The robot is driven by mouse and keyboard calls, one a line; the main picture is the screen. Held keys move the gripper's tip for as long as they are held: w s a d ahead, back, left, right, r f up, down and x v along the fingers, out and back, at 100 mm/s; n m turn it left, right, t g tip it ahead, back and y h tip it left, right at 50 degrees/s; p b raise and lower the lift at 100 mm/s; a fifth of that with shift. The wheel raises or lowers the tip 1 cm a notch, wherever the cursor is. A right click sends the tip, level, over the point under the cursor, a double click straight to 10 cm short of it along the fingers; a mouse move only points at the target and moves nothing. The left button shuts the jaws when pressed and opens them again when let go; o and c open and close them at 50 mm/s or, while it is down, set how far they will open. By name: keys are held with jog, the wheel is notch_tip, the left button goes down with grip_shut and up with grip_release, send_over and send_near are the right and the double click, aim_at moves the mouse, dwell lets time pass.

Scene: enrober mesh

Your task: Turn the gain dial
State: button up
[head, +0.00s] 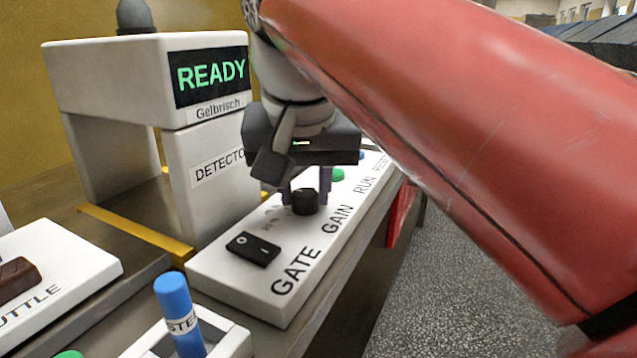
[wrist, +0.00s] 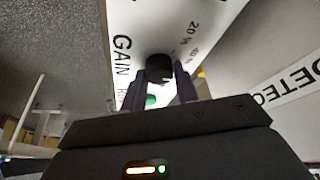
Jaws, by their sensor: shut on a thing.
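The gain dial (head: 305,202) is a black round knob on the white control panel (head: 240,284), beside the word GAIN. My gripper (head: 305,191) points down over the panel with one finger on each side of the dial. It is shut on the dial. In the wrist view the dial (wrist: 159,68) shows between the two dark fingers (wrist: 165,88), with scale marks on the panel near it. The dial's pointer and exact setting cannot be made out.
A black GATE rocker switch (head: 253,249) sits in front of the dial; a green button (head: 338,174) lies behind it. The white detector housing (head: 215,165) with a READY display (head: 211,75) stands at the left. A blue cylinder (head: 176,310) stands in front.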

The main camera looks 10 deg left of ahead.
jog(key=shift+d+n+g+y, duration=0.15)
jog(key=shift+n+y, duration=0.25)
jog(key=shift+n, duration=0.7)
jog(key=shift+a+n+g+y, duration=0.1)
jog(key=shift+n+g+y, duration=0.25)
jog(key=shift+n, duration=0.75)
jog(key=o, duration=1)
jog(key=p+v, duration=0.2)
jog(key=v, duration=0.5)
jog(key=shift+s+d+r, duration=0.15)
jog(key=shift+r, duration=0.2)
